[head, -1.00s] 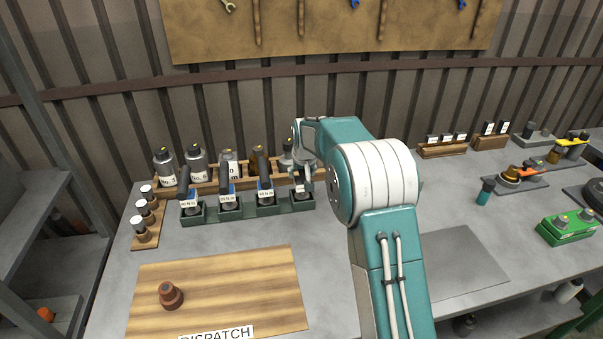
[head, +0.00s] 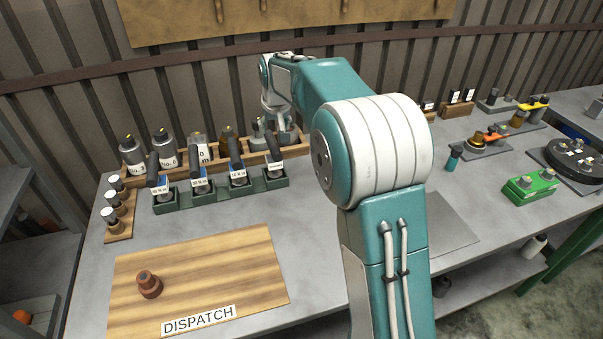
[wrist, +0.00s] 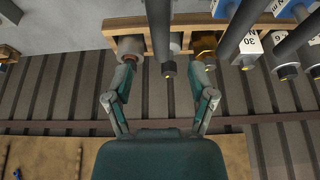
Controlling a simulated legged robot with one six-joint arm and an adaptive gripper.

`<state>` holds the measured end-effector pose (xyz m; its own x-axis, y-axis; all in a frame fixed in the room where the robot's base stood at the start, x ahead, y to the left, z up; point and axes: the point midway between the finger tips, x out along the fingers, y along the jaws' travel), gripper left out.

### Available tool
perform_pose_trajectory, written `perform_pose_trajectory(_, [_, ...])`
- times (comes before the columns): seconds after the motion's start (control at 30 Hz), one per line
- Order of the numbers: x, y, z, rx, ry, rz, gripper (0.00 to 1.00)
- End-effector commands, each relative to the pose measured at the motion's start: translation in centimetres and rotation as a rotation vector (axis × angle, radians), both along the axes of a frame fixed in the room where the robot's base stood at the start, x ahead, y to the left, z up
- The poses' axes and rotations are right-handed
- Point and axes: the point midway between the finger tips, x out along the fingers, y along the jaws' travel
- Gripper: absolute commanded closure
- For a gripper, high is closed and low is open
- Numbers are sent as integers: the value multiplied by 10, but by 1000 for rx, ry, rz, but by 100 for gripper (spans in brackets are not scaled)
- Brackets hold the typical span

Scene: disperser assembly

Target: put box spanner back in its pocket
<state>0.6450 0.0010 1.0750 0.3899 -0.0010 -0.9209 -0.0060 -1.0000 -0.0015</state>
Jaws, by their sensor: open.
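The box spanner appears to be the dark-handled tool (head: 274,153) in the rightmost pocket of the green rack (head: 222,192). Its lower end is hidden inside the rack, so I cannot tell how deep it sits. In the wrist view its long dark handle (wrist: 158,28) runs down from the top edge toward the space between my fingers. My gripper (head: 278,133) is above and behind that pocket in the head view. In the wrist view my gripper (wrist: 160,68) has its two fingers spread apart, with no grip on the handle.
Labelled dark-handled tools (head: 235,155) fill the other rack pockets. Bottles (head: 163,148) stand in a wooden rack (head: 140,182) close behind. A dispatch board (head: 215,275) with a brown part (head: 148,285) lies in front. Bare bench top separates the green rack and board.

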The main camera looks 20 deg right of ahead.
Motion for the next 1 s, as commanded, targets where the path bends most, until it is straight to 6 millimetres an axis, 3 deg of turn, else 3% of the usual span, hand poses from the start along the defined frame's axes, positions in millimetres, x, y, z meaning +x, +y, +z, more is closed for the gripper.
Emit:
perform_pose_trajectory(0.17, [-28, 0, 22, 0, -11, 0, 29])
perform_pose_trajectory(0.53, [-141, 0, 72, -1, -36, 2, 29])
perform_pose_trajectory(0.73, [-204, 0, 80, -1, -50, 3, 29])
perform_pose_trajectory(1.0, [-290, 0, 73, -2, -69, 4, 29])
